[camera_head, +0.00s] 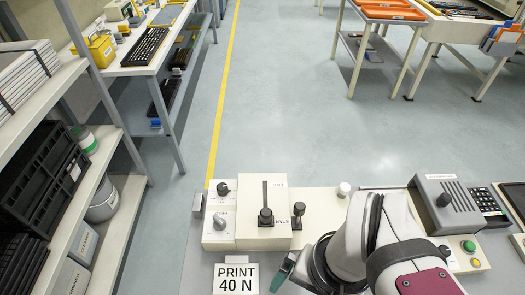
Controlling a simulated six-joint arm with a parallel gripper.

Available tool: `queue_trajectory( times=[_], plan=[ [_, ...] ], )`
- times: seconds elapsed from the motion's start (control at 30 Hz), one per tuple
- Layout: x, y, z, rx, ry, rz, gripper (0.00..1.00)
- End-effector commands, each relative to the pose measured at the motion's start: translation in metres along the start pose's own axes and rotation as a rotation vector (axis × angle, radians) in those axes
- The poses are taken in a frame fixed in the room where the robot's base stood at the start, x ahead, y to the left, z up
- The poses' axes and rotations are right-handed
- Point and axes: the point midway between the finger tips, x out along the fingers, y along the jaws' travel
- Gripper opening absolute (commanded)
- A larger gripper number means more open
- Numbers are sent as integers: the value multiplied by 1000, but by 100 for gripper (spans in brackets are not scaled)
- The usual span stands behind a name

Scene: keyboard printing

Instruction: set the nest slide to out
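A cream box (249,235) on the near bench has a dark straight slot (265,190) in its top, with a black knob (265,215) at the slot's near end. Small lettering beside both ends of the slot is too small to read surely. A grey box (466,213) at the right also has a black knob (444,199) on its sloped top. I cannot tell for certain which of these is the nest slide. My gripper (282,274) shows only as a dark teal tip, below and right of the cream box and apart from the slot knob. My arm hides the rest of it.
Two dials (222,188) sit left of the cream box, and a black knob (298,208) stands to its right. A button box (468,247) and a keypad (487,201) are at right.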

Motion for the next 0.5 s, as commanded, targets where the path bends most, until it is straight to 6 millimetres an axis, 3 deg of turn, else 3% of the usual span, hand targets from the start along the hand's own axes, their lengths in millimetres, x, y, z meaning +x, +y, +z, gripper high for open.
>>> queue_trajectory(
  times=[0.03,0.1,0.17,0.2,0.3,0.4,0.5],
  plan=[
    [0,0,0,0,0,0,98],
    [-3,-3,-6,28,2,3,86],
    [-14,-12,-28,131,9,16,75],
    [-22,-21,-51,243,19,31,68],
    [-36,-48,-122,571,61,60,67],
    [-36,-70,-182,852,109,72,67],
    [-30,-81,-217,1025,142,72,67]
  ],
)
